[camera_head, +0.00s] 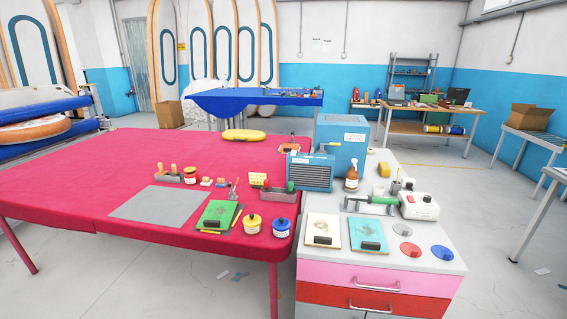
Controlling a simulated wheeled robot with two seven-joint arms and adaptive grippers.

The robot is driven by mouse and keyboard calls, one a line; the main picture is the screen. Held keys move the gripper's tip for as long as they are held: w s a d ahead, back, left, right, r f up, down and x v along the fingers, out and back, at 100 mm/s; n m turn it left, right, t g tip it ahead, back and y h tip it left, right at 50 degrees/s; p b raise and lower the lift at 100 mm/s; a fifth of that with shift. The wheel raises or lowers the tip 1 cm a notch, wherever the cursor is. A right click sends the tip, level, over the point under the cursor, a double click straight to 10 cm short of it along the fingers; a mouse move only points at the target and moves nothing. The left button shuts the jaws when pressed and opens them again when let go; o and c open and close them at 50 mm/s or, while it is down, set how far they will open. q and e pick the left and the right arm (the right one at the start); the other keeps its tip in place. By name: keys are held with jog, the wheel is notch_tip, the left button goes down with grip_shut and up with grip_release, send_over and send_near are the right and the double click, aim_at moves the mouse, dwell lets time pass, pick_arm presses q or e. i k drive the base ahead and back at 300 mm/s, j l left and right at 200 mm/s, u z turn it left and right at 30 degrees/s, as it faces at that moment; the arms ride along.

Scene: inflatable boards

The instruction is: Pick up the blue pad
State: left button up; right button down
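A light blue square pad (366,228) lies flat on the grey top of the drawer cabinet (425,262). A black block sits on its near part, and a pale mark shows on its face. A white pad (322,223) of similar form lies just to its left. A green one (213,212) lies on the red-covered table. A small flat blue disc (442,252) lies to the right of the blue pad, near the cabinet's front edge. Neither of my grippers is in view, and nothing touches the blue pad.
Red (411,250) and clear discs lie right of the pad. Behind it are a green-handled tool (380,200), a white device (418,206) and a brown bottle (352,178). Blue (281,228) and yellow (252,223) jars stand near the red table's edge. The red table's left is clear.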

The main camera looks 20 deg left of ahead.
aim_at(221, 183)
jog(key=u, duration=1.25)
